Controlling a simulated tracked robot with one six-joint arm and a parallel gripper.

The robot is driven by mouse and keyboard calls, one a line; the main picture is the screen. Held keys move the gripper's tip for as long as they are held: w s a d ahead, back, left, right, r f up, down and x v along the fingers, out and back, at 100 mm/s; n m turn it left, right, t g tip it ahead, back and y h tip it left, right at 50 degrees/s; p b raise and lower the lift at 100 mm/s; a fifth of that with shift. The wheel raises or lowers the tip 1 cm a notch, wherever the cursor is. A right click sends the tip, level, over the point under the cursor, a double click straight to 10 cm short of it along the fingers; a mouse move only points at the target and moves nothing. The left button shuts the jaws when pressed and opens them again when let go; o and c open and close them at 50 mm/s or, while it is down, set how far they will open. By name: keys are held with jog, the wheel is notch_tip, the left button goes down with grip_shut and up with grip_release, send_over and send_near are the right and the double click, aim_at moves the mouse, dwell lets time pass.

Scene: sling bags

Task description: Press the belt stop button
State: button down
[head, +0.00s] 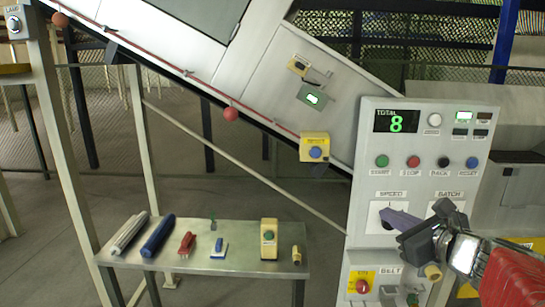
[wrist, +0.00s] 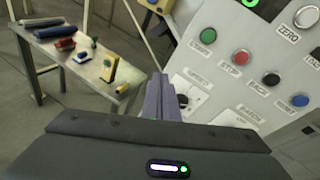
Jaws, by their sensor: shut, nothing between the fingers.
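The control panel (head: 450,135) stands at the right. Its lower part, labelled BELT, bears a red button on a yellow plate (head: 362,286), with a green button (head: 412,299) to its right. In the upper row a red button labelled STOP (head: 413,162) sits between a green and a black one; it also shows in the wrist view (wrist: 240,57). My gripper (head: 388,214) is shut and empty, its purple fingers pointing left in front of the SPEED dial, above the BELT section. The wrist view shows the fingers together (wrist: 160,97). The BELT section is out of sight there.
A metal table (head: 190,262) at the lower left holds several tools and a yellow box with a green button (head: 268,240). A sloping conveyor frame (head: 270,75) runs down to the panel and bears a yellow box with a blue button (head: 315,148). The panel display reads 8.

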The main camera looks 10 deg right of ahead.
aim_at(415, 163)
jog(key=s+d+r+m+t+h, duration=0.1)
jog(key=s+d+r+m+h, duration=0.1)
jog(key=d, duration=0.3)
jog(key=s+d+r+m+t+h, duration=0.1)
jog(key=s+d+r+m+h, duration=0.1)
jog(key=d+r+m+h, duration=0.1)
jog(key=shift+s+d+r+m, duration=0.2)
jog(key=shift+d+r+m, duration=0.5)
jog(key=shift+d+m, duration=0.35)
jog(key=shift+w+d, duration=0.1)
jog(key=shift+w, duration=0.05)
jog(key=x, duration=1.3)
jog(key=shift+w+d, duration=0.1)
jog(key=shift+w, duration=0.1)
jog(key=shift+w+r, duration=0.1)
jog(key=shift+w, duration=0.05)
